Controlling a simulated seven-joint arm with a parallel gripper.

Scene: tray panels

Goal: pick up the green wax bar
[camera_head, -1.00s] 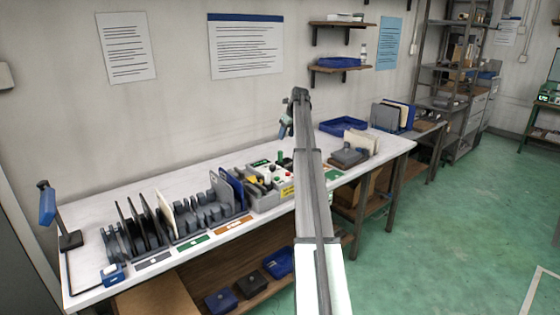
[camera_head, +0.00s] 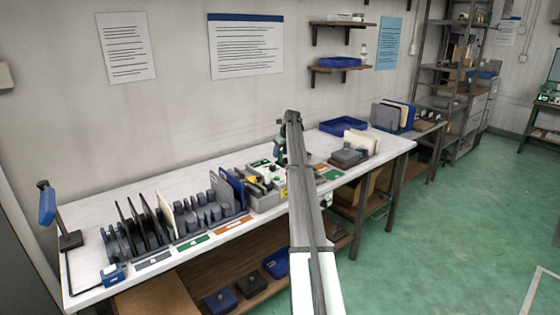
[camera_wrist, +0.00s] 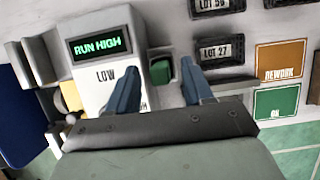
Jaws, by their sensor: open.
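A small dark green block (camera_wrist: 161,71), which looks like the green wax bar, shows in the wrist view beside a white box with a display. My gripper (camera_wrist: 158,68) is open, with one blue-grey fingertip to the left of the block and one to the right. Gaps show between the block and both fingers, and I cannot tell how far above it the tips are. In the head view my gripper (camera_head: 281,154) is low over the fixture area of the bench, and my arm hides part of that area.
The white box (camera_wrist: 104,70) reads "RUN HIGH" and "LOW". To the right are dark holders labelled LOT 27 (camera_wrist: 218,52), an orange REWORK card (camera_wrist: 281,62) and a green OK card (camera_wrist: 276,103). Upright panels stand in a rack (camera_head: 185,218); a blue tray (camera_head: 342,126) lies behind.

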